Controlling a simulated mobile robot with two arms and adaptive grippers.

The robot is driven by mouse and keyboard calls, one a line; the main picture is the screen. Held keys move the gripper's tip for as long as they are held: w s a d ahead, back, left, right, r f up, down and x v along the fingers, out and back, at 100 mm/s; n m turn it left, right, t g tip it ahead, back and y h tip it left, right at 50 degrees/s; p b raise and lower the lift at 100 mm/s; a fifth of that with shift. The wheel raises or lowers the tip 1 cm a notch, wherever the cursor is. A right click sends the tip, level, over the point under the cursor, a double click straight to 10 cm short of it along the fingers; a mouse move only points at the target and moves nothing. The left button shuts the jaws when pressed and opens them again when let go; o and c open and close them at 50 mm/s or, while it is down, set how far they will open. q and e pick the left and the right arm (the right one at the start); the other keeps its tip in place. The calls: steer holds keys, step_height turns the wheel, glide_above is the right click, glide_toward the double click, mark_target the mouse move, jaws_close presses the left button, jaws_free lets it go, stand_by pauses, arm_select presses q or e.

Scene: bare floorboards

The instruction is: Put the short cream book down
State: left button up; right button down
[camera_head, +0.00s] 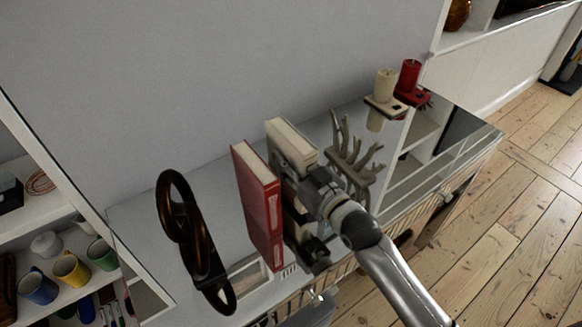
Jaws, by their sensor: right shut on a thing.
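The short cream book (292,141) stands upright, tilted in the picture, above the grey-white cabinet top, just right of the red book. My right gripper (296,205) is shut on it, with the arm coming in from the lower right. The gripper hides most of the cream book's near cover and lower part, so I cannot tell whether its bottom edge touches the cabinet top. The red book (259,203) stands upright to its left, very close; I cannot tell whether the two touch. My left gripper is not in view.
A dark brown looped sculpture (190,240) stands left on the cabinet top (140,215). A branching coral-like ornament (352,160) stands close right of the gripper. Beyond it are cream (386,84) and red (409,78) candles on holders. Shelved mugs (71,269) are at far left.

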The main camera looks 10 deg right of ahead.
steer(key=shift+f, duration=1.05)
steer(key=shift+f, duration=0.1)
steer(key=c, duration=1.5)
jaws_free()
steer(key=shift+f, duration=0.25)
steer(key=o, duration=0.4)
steer(key=shift+s+r, duration=0.1)
steer(key=shift+o, duration=0.2)
steer(key=shift+r, duration=0.1)
steer(key=b+v, duration=0.1)
steer(key=v, duration=1.1)
